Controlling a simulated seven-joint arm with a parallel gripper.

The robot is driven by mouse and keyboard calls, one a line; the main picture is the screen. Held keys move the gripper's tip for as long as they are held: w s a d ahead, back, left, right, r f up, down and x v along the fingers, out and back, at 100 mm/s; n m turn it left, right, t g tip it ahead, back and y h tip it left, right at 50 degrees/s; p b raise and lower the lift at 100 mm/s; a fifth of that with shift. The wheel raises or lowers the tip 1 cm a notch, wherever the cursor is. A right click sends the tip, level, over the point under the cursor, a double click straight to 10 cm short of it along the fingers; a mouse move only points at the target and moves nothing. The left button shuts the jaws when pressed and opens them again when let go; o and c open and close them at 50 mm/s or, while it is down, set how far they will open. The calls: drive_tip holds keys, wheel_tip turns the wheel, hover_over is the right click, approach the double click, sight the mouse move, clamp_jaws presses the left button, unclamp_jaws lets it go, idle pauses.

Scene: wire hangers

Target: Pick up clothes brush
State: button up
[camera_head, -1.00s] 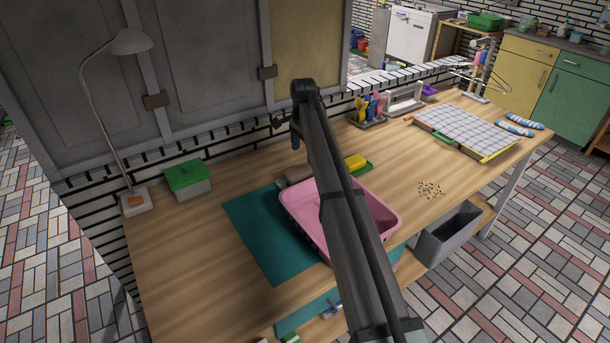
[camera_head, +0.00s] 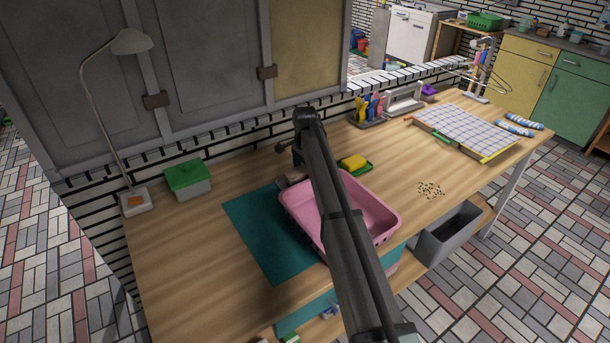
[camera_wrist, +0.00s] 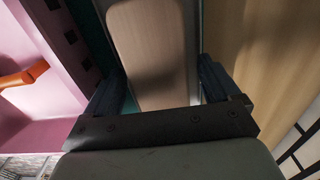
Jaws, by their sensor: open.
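The clothes brush, seen as a smooth light-brown wooden back (camera_wrist: 145,40), fills the middle of the wrist view. In the head view a small part of a brown block (camera_head: 293,175) shows behind the pink tub, mostly hidden by my arm. My gripper (camera_wrist: 160,78) is open, with one dark finger on each side of the brush. I cannot tell whether the fingers touch it. The brush's bristles are hidden. In the head view the fingertips are hard to make out behind my arm.
The pink tub (camera_head: 375,212) stands close beside the brush, with an orange handle (camera_wrist: 22,76) inside. A yellow sponge (camera_head: 354,161) on a green tray is right of the brush. A green-lidded box (camera_head: 188,178) and lamp (camera_head: 135,200) stand left.

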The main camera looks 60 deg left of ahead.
sight(305, 169)
drive_tip(key=shift+c, duration=0.2)
drive_tip(key=c, duration=1.1)
drive_tip(key=shift+r, duration=0.1)
wheel_tip(305, 169, up, 10)
